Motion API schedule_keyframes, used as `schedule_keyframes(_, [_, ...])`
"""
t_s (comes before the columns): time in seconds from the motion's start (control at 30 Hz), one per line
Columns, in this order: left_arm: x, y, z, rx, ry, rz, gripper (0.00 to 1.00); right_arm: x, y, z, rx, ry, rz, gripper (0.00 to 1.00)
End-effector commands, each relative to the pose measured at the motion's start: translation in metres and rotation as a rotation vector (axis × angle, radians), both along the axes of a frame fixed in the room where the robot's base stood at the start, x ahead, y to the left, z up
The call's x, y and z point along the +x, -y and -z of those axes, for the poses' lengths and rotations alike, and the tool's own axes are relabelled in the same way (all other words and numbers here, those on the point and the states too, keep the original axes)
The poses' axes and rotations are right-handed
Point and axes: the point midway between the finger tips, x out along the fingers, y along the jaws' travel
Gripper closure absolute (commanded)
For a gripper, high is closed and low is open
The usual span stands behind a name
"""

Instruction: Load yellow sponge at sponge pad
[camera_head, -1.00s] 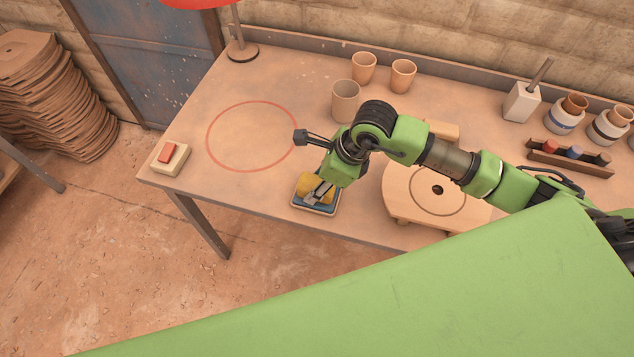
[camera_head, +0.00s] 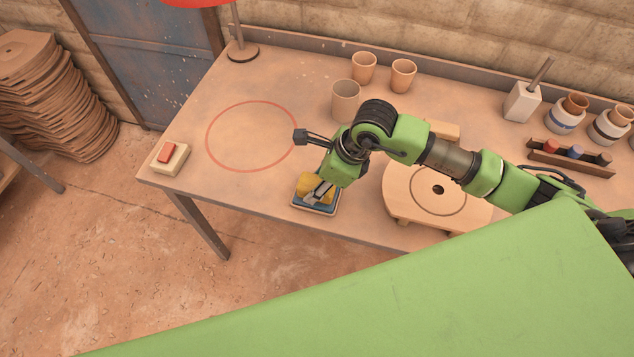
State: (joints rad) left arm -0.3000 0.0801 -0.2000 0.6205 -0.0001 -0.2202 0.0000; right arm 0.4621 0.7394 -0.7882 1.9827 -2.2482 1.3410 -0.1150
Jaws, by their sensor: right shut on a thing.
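The yellow sponge (camera_head: 308,187) is at the blue sponge pad (camera_head: 300,203), a small tray-like pad with a pale rim near the table's front edge. My right gripper (camera_head: 319,194) points down over the pad, with its fingers shut on the sponge. The sponge is over the pad; I cannot tell whether it touches it all round, as the gripper and wrist hide part of both. My left gripper is not in view.
A round wooden board (camera_head: 408,200) stands right of the pad, under my arm. Several clay cups (camera_head: 345,100) stand behind. A red circle (camera_head: 222,158) marks clear table at left. A block with a red button (camera_head: 170,158) sits at the left corner.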

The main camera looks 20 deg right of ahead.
Motion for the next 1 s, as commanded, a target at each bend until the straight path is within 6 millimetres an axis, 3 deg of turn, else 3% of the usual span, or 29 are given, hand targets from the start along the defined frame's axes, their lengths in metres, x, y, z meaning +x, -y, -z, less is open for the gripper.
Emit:
schedule_keyframes(0.37, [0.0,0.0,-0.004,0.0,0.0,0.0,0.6,-0.002,0.0,-0.003,-0.003,-0.005,-0.001,0.8])
schedule_keyframes(1.0, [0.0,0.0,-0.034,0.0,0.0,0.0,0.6,0.0,0.0,-0.057,-0.001,-0.001,0.0,0.8])
